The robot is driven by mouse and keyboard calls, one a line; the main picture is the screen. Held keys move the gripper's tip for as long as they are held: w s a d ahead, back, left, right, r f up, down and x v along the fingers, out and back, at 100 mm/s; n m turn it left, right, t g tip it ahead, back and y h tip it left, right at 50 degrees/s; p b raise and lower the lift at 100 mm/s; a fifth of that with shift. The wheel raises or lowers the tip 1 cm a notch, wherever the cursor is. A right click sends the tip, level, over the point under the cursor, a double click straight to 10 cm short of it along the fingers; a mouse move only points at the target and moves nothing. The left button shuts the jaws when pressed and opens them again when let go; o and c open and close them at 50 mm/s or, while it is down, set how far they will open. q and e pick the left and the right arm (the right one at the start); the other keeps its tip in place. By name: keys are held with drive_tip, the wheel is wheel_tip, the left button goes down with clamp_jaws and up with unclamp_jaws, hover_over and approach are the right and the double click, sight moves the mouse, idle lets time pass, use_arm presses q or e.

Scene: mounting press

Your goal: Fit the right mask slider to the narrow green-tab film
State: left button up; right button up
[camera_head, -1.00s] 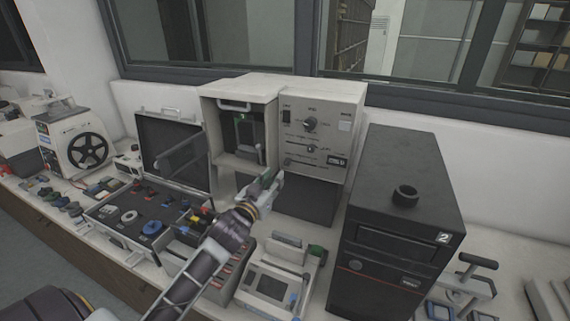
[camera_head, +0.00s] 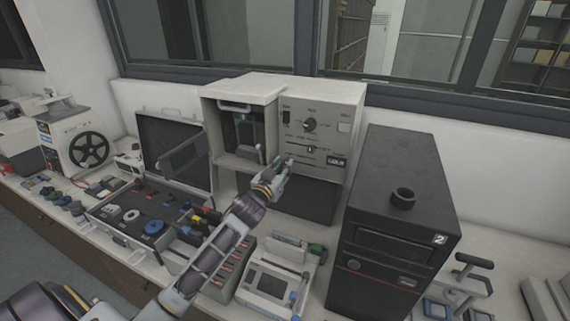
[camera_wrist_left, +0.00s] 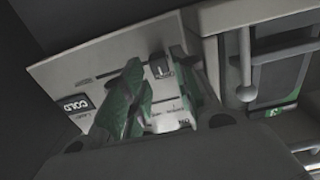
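The press (camera_head: 325,100) has a control panel with a dial and horizontal slots. A small slider knob (camera_head: 310,149) sits on an upper slot; the slider also shows in the left wrist view (camera_wrist_left: 160,67). My left gripper (camera_head: 280,163) is in front of the panel's lower left part, near the slots. In the left wrist view its two greenish fingers (camera_wrist_left: 165,95) are apart, with the panel visible between them. I see no contact with the slider. A green patch shows inside the chamber (camera_wrist_left: 280,100), but I cannot tell whether it is the film tab. The gripper hides part of the panel.
A lever with a ball end (camera_wrist_left: 246,90) hangs in front of the chamber. An open case (camera_head: 125,235) with coloured parts lies to the left. A black unit marked 2 (camera_head: 400,215) stands close on the right. A small device with a screen (camera_head: 272,287) sits in front.

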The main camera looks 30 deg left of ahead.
use_arm(q)
drive_tip(key=shift+w, duration=1)
clamp_jaws()
